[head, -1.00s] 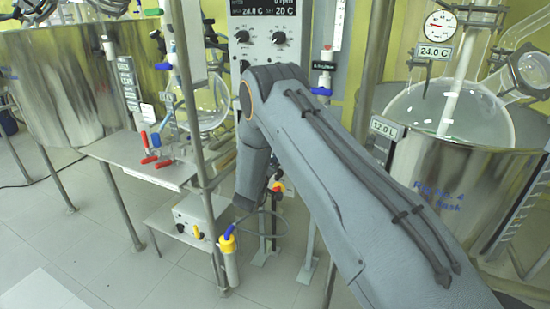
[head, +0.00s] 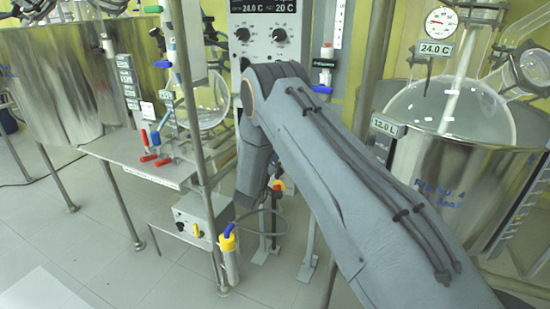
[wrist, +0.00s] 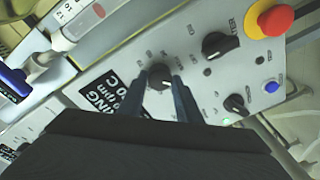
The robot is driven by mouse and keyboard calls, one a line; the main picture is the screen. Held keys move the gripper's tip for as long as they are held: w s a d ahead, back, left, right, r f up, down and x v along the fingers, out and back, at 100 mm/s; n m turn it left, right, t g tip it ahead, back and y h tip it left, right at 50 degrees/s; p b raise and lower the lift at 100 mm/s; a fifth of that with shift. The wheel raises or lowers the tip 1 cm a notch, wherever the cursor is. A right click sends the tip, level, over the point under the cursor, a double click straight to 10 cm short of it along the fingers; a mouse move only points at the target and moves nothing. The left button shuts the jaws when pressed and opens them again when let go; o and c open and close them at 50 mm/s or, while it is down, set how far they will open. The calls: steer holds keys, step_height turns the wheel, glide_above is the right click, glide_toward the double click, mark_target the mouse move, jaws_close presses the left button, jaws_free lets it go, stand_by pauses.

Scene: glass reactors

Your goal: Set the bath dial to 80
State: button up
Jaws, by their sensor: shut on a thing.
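In the wrist view my gripper (wrist: 162,84) has its two fingers on either side of a dark round dial (wrist: 160,74) on a pale control panel. The gripper is shut on this dial, and small scale marks ring it. The fingers and wrist hide part of it, so its exact setting cannot be read. In the head view the display (head: 262,6) reads 24.0 C and 20 C, above two dials (head: 242,34) (head: 279,35). My gripper is hidden behind my arm there.
In the wrist view a red emergency button on yellow (wrist: 272,18), two other black knobs (wrist: 216,44) (wrist: 235,103) and a blue button (wrist: 271,87) are on the panel. In the head view a metal post (head: 190,110) and a glass reactor (head: 450,110) flank my arm.

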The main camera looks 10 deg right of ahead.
steer(key=n+b, duration=0.8)
steer(key=b, duration=0.2)
steer(key=n+g+h+b, duration=0.1)
steer(key=n+b, duration=0.8)
steer(key=b, duration=0.2)
steer(key=n+g+b, duration=0.1)
steer(key=n+b, duration=0.7)
steer(key=b, duration=0.3)
steer(key=shift+w+a+r+n+h, duration=0.1)
steer(key=shift+w+a+n+h, duration=0.1)
steer(key=shift+n+h, duration=0.1)
stand_by(0.9)
steer(key=shift+r+b, duration=0.1)
steer(key=shift+b, duration=0.3)
steer(key=o, duration=1)
steer(key=shift+o, duration=0.2)
